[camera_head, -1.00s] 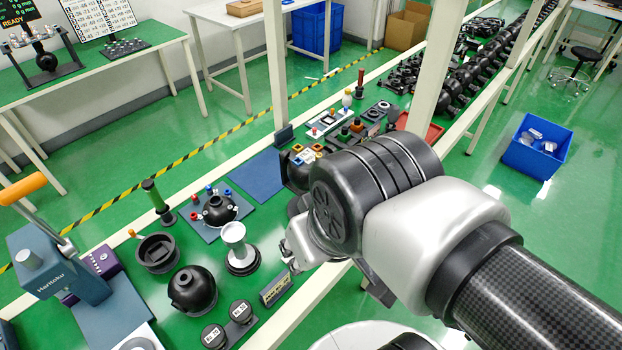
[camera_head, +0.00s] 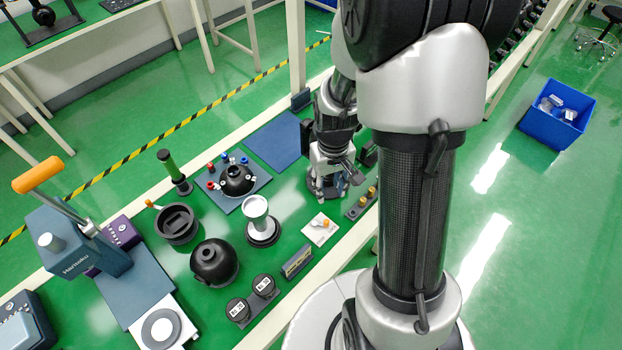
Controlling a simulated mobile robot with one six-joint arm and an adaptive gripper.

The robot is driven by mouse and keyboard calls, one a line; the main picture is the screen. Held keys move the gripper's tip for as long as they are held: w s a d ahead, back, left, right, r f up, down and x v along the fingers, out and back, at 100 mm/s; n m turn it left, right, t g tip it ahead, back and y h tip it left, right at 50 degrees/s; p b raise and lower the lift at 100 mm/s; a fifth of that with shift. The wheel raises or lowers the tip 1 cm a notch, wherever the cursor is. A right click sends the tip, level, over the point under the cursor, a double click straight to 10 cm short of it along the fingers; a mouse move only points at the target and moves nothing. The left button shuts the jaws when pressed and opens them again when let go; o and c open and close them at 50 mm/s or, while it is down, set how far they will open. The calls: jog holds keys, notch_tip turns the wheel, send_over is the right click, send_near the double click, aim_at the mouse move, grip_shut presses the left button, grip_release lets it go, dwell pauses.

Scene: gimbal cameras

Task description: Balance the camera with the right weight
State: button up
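My gripper (camera_head: 345,180) points down over the bench beside the blue mat. Its fingers are small and partly hidden, so I cannot tell whether they are open or hold anything. A dark device under it is mostly covered by the gripper. A black ball-shaped camera body (camera_head: 214,262) with a hole in its top sits on the bench. A black dome (camera_head: 237,180) with red and blue knobs around it sits on a mat. Two round black labelled pieces (camera_head: 252,297) lie near the front edge. A small rack with brass-coloured pegs (camera_head: 360,203) stands right of my gripper.
A hand press (camera_head: 85,258) with an orange handle stands at left. The blue mat (camera_head: 275,138) is bare. A blue bin (camera_head: 558,112) stands on the floor.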

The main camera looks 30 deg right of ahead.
aim_at(326, 221)
notch_tip(326, 221, down, 18)
jog(key=b, duration=0.5)
jog(key=shift+r, duration=0.25)
jog(key=shift+c, duration=0.2)
grip_shut()
